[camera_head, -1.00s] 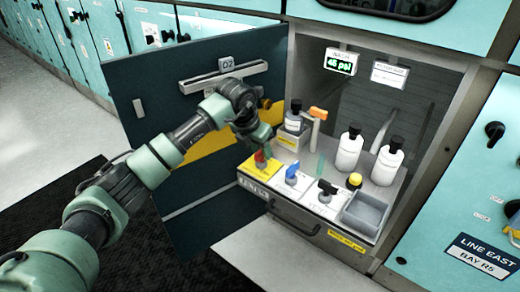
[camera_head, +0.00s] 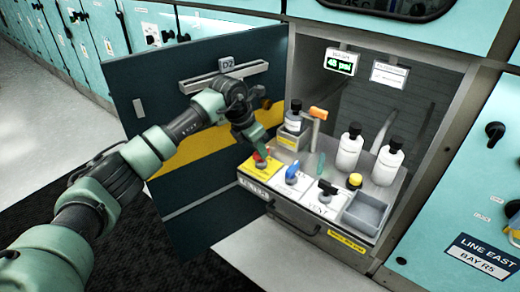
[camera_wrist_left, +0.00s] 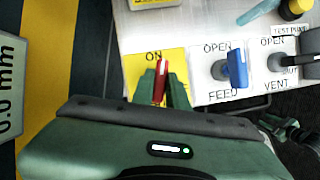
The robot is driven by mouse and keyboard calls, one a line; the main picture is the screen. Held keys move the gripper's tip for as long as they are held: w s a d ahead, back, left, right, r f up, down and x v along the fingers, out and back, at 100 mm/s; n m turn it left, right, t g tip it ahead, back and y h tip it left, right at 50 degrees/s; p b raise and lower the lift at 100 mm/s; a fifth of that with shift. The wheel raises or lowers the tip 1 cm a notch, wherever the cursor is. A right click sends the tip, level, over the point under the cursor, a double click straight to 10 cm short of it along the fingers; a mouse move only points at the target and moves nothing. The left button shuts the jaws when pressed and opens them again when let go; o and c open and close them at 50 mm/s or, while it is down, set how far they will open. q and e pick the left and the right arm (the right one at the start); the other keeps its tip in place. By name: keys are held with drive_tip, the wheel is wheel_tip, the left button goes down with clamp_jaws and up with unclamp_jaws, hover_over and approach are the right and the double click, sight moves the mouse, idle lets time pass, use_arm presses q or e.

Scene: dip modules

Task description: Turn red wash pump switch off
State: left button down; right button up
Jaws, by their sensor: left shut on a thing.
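The red switch handle (camera_wrist_left: 160,82) stands on a yellow plate (camera_wrist_left: 145,62) marked ON in the left wrist view. My left gripper (camera_wrist_left: 163,88) is shut on this handle, with a green finger on each side of it. In the head view my left gripper (camera_head: 258,158) reaches down to the left end of the panel, and its fingers mostly hide the red handle. The lower part of the yellow plate is hidden by the gripper in the left wrist view.
A blue FEED handle (camera_head: 292,171) and a black VENT handle (camera_head: 326,187) stand to the right. A yellow button (camera_head: 355,180), a grey tray (camera_head: 366,212) and white bottles (camera_head: 349,150) are farther along. The open dark cabinet door (camera_head: 150,100) stands behind my arm.

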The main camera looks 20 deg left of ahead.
use_arm(q)
drive_tip(key=m+g+h, duration=0.1)
drive_tip(key=m, duration=0.3)
drive_tip(key=shift+w+a+b, duration=0.1)
drive_tip(key=shift+w+b, duration=0.05)
drive_tip(key=shift+b, duration=0.15)
drive_tip(key=shift+m+g+h+b, duration=0.4)
drive_tip(key=shift+m+g, duration=0.5)
drive_tip(key=shift+m, duration=1.3)
use_arm(e)
drive_tip(key=shift+w+a+r, duration=0.15)
drive_tip(key=shift+w+r, duration=0.65)
drive_tip(key=shift+r, duration=0.3)
drive_tip(key=shift+w+a+r, duration=0.1)
drive_tip(key=shift+w+r, duration=0.65)
drive_tip(key=shift+r, duration=0.35)
use_arm(q)
drive_tip(key=c, duration=1.4)
unclamp_jaws()
